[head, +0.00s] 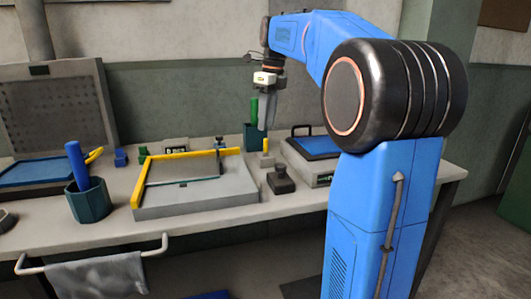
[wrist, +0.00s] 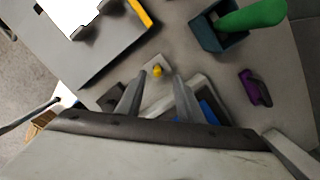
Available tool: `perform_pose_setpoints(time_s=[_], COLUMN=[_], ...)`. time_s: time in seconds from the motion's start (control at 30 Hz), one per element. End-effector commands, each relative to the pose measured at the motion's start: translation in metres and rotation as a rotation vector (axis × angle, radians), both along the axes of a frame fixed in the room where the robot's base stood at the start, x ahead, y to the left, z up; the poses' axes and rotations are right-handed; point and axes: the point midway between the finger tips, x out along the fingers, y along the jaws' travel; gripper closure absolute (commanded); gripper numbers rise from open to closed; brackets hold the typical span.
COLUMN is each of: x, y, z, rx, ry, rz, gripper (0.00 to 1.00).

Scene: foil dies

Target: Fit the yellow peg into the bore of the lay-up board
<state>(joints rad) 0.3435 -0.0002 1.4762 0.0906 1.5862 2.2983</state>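The yellow peg (head: 265,146) stands upright on a small pale block (head: 267,160), to the right of the lay-up board. In the wrist view the peg (wrist: 157,70) shows end-on, between the lines of my two fingers. My gripper (head: 265,122) points down above the peg, and its fingers are apart with nothing between them; it also shows in the wrist view (wrist: 159,82). The lay-up board (head: 160,210) is a grey slab with yellow rails along its left and back edges. Part of it shows at upper left in the wrist view (wrist: 113,45). I cannot make out its bore.
A dark block (head: 281,180) sits just in front of the peg's block. A teal cup (head: 250,138) with a green handle stands behind. A blue-topped device (head: 312,150) is at right, and another teal cup (head: 88,203) stands left of the board. A purple object (wrist: 255,88) lies on the bench.

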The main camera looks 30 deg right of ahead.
Motion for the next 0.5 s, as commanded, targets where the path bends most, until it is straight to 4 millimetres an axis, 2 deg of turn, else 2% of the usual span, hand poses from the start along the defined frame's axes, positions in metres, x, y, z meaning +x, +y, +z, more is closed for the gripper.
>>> perform_pose_setpoints(time_s=[0.1,0.37,0.5], x=[0.001,0.001,-0.002], y=[0.001,0.002,0.004], z=[-0.014,-0.029,-0.049], rx=[0.000,0.000,0.000], ry=[0.000,0.000,0.001], rz=[0.001,0.001,0.001], gripper=[0.66,0.66,0.66])
